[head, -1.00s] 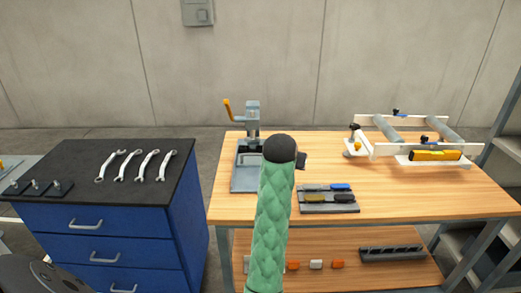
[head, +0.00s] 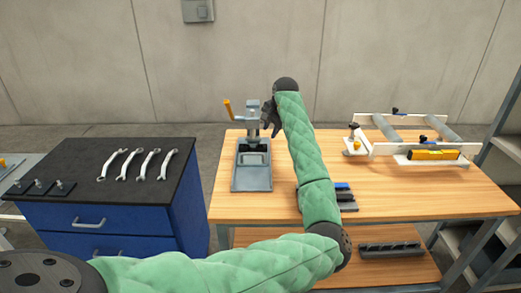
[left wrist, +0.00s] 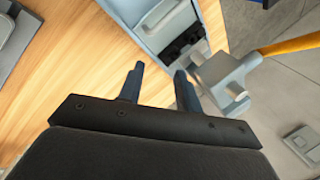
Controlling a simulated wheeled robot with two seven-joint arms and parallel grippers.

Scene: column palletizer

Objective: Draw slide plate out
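A grey press (head: 252,125) with an orange lever (head: 227,108) stands on the wooden workbench, left of its middle. The slide plate, a grey rectangular tray-like plate (head: 252,182), lies flat at the press's foot. My left gripper (head: 267,122) is beside the press column, in front of its right side. The left wrist view shows the gripper's two fingers (left wrist: 159,86) apart with nothing between them. There the light grey plate and base (left wrist: 165,22) lie beyond the fingers, and the press head (left wrist: 226,80) is to their right. My right gripper is not in view.
A grey tool tray (head: 341,190) is partly hidden behind my left arm. A blue cabinet (head: 107,160) with several wrenches stands left, across a gap.

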